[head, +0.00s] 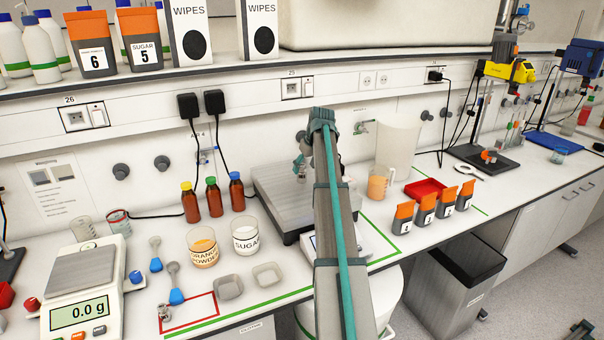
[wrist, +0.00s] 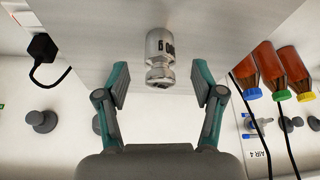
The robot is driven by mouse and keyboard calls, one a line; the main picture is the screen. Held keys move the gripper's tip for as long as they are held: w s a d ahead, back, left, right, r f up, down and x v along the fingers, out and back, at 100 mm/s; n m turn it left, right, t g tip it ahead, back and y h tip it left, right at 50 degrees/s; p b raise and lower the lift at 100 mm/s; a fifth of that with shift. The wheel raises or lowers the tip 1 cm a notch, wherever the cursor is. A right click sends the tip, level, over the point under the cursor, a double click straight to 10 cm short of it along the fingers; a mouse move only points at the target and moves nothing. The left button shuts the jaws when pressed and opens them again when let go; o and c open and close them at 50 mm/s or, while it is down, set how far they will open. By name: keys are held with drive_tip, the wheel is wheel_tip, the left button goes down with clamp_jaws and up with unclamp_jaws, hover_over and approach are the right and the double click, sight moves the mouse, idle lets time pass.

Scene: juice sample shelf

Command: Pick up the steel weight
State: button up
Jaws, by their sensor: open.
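The steel weight (wrist: 160,57), a shiny knobbed cylinder with dark lettering, is in the upper middle of the wrist view, over a grey metal plate (wrist: 105,35). My gripper (wrist: 160,82) is open, with one teal-backed finger on each side of the weight and a gap on both sides. Neither finger touches it in this view. In the head view my arm hides most of the gripper and part of the grey plate (head: 275,188). A small steel weight (head: 164,314) also shows in the red-outlined area at the front left of the bench.
Three brown bottles (head: 213,197) stand left of the plate. Tubs of orange powder (head: 204,247) and sugar (head: 245,236) are in front. A beaker (head: 379,184), a red tray (head: 425,188) and several orange-topped pouches (head: 425,215) are right. A balance (head: 84,280) is at left.

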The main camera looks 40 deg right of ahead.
sight(303, 169)
drive_tip(key=shift+p+x, duration=1.25)
drive_tip(key=shift+x, duration=1.45)
drive_tip(key=shift+w+r, duration=0.1)
drive_tip(key=shift+r, duration=0.05)
clamp_jaws()
